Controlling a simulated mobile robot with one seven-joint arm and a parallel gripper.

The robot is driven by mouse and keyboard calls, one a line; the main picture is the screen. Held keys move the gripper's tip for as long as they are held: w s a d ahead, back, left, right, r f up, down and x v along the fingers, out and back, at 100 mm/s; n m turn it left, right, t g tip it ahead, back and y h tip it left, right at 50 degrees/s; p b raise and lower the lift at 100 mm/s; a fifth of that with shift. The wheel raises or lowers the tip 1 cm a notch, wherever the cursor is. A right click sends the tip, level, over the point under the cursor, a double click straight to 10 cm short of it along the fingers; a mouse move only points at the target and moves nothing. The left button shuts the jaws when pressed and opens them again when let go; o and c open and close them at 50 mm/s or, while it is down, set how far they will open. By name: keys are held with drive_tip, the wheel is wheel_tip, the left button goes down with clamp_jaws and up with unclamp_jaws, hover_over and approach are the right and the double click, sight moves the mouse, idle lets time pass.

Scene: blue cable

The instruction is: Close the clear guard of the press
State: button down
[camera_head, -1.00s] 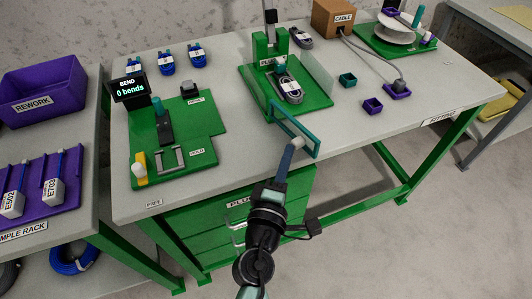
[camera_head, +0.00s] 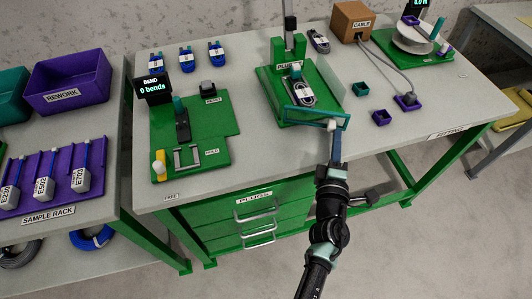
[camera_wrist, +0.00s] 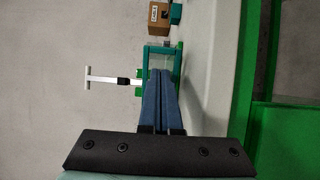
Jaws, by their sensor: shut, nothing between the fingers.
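The green press (camera_head: 297,47) stands on its green baseplate (camera_head: 268,84) in the middle of the bench, with a coiled cable (camera_head: 302,93) on it. The guard's teal frame (camera_head: 318,112) lies across the front of the press, roughly along the baseplate's front edge. Whether a small gap is left cannot be told. My gripper (camera_head: 334,133) is shut and empty, its tips at the right end of the frame, by a pale knob. In the wrist view my blue fingers (camera_wrist: 161,72) are together, close to the teal frame (camera_wrist: 160,49); contact is unclear.
A clear panel (camera_head: 331,78) stands on the press's right side. A teal cup (camera_head: 361,89) and a purple cup (camera_head: 382,118) sit to its right. A green bend fixture (camera_head: 205,128) is at left. The bench front is clear.

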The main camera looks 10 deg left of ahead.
sight(343, 123)
drive_tip(key=shift+w+d+r+n+y+p, duration=0.1)
drive_tip(key=shift+w+d+n+y+p, duration=0.15)
drive_tip(key=shift+w+y+p, duration=0.2)
drive_tip(key=shift+w+d+r+n+y+p, duration=0.1)
drive_tip(key=shift+w+d+n+y+p, duration=0.2)
drive_tip(key=shift+w, duration=0.2)
drive_tip(key=shift+w+f+n+g+y+b, duration=0.15)
drive_tip(key=shift+w+n+y+b, duration=0.25)
drive_tip(key=shift+y, duration=0.2)
drive_tip(key=shift+w+f+n+g+y+b, duration=0.15)
drive_tip(key=shift+w+n+y+b, duration=0.1)
drive_tip(key=shift+w+y, duration=0.3)
drive_tip(key=shift+w+d+b, duration=0.1)
drive_tip(key=shift+w+b, duration=0.55)
drive_tip(key=shift+w, duration=0.25)
drive_tip(key=shift+r, duration=0.1)
